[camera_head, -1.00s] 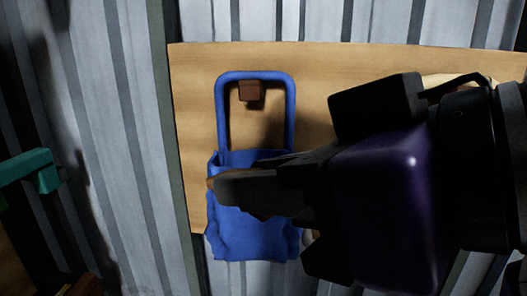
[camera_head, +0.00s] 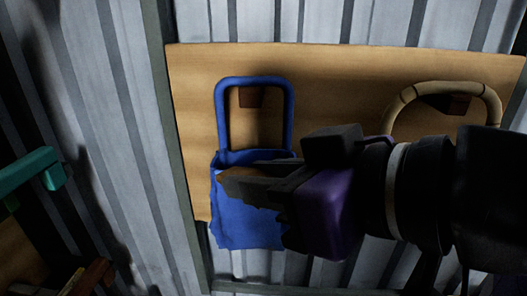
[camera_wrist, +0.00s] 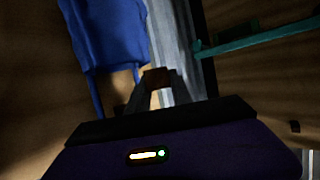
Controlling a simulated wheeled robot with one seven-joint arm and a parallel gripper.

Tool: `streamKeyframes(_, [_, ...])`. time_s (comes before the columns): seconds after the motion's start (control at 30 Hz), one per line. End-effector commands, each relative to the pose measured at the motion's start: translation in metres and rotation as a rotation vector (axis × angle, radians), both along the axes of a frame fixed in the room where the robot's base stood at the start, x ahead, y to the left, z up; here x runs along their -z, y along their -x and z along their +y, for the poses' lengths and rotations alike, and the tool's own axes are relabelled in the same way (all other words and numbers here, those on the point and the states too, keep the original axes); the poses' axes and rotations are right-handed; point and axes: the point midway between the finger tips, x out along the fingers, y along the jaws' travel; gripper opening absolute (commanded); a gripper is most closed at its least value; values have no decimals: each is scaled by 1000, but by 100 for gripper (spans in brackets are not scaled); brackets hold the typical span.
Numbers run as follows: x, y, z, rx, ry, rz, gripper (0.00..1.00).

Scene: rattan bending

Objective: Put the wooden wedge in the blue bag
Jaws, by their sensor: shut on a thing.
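The blue bag (camera_head: 247,225) hangs by its loop handle from a small brown peg on a wooden board. Its open top faces up, and it also shows at the upper left of the wrist view (camera_wrist: 112,38). My gripper (camera_head: 228,182) reaches in from the right, its fingers in front of the bag's upper part near the rim. In the wrist view my gripper (camera_wrist: 157,84) is shut on the brown wooden wedge (camera_wrist: 157,76), which is mostly hidden by the fingers. I cannot tell whether the wedge is over the opening or in front of it.
The wooden board (camera_head: 340,75) is fixed to a corrugated metal wall (camera_head: 110,120). A tan ring-shaped handle (camera_head: 408,95) hangs from another peg to the right, partly behind my arm. A teal bar (camera_head: 35,168) stands out at the left, with clutter below it.

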Motion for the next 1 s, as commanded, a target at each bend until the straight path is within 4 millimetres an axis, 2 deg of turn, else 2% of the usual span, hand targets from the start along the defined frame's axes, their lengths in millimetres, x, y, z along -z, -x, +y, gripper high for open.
streamKeyframes(1.0, [11, -81, 3, 2, -1, 1, 0])
